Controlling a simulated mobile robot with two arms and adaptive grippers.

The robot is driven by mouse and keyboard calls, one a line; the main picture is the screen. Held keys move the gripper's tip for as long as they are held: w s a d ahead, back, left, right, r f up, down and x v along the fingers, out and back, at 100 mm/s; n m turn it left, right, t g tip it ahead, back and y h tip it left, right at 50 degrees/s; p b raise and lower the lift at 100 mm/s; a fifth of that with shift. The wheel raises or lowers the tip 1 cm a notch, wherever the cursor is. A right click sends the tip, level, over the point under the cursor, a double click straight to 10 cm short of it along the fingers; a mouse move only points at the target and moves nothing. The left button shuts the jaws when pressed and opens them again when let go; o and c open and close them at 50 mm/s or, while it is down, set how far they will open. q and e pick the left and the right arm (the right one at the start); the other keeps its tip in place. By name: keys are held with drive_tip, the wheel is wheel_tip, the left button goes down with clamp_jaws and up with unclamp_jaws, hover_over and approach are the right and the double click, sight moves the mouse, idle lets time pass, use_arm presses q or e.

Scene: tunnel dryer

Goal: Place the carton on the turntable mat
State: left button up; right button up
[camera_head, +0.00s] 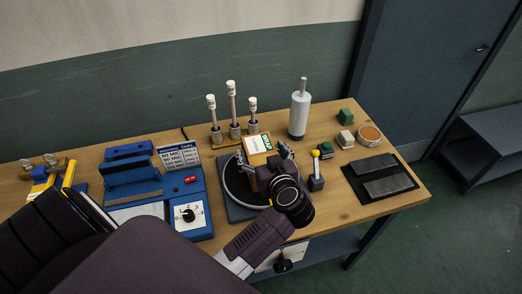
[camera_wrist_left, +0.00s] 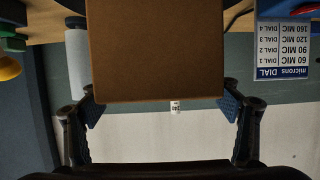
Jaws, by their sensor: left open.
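The carton (camera_head: 258,144), a brown box with a white, green and orange label, stands over the round turntable mat (camera_head: 232,186) on its blue base. My left gripper (camera_head: 268,156) reaches in from the front and partly hides the carton and the mat. In the left wrist view the carton (camera_wrist_left: 155,50) fills the upper middle. The open fingers of the left gripper (camera_wrist_left: 160,108) lie at either side of its near end. The carton's underside is hidden, so I cannot tell whether it rests flat on the mat. My right gripper is not in view.
A blue dial device (camera_head: 187,214) stands left of the turntable. A yellow-knobbed lever (camera_head: 316,180) is close on the right. Capped rods (camera_head: 233,110) and a grey cylinder (camera_head: 300,112) stand behind. A dark mat with grey plates (camera_head: 380,178) lies at the right.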

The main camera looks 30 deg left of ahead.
use_arm(q)
drive_tip(key=shift+d+r, duration=0.15)
drive_tip(key=shift+r, duration=0.1)
drive_tip(key=p+v, duration=0.8)
drive_tip(key=v, duration=0.3)
drive_tip(key=shift+s+d, duration=0.25)
drive_tip(key=shift+s, duration=0.05)
